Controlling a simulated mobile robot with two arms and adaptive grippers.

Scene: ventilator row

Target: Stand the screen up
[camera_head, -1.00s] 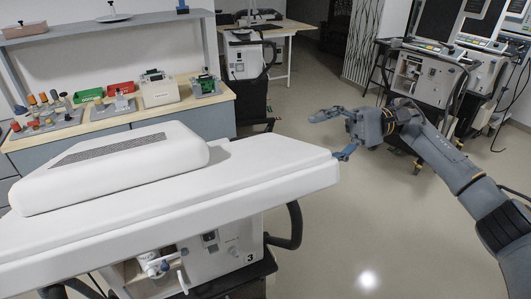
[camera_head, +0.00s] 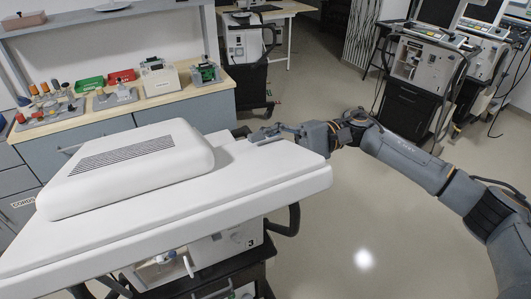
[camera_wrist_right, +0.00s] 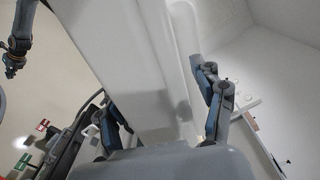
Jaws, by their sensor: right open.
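The screen (camera_head: 285,180) is a wide white panel lying nearly flat on top of the ventilator (camera_head: 235,243), its rounded back housing and dark grille facing up. My right gripper (camera_head: 265,136) is at the screen's far right edge in the head view. One finger shows just past the edge; the other is hidden there. In the right wrist view, the fingers of my right gripper (camera_wrist_right: 158,88) are spread wide on either side of the white screen (camera_wrist_right: 120,65). Contact cannot be told. A dark arm end, apparently my left gripper (camera_wrist_right: 12,62), shows small at the upper left; its jaws are unclear.
A bench (camera_head: 185,105) behind holds green (camera_head: 90,83) and red (camera_head: 122,76) bins and several small devices. Other ventilators (camera_head: 415,65) stand at the back right and back middle. The floor (camera_head: 335,235) right of the near ventilator is clear.

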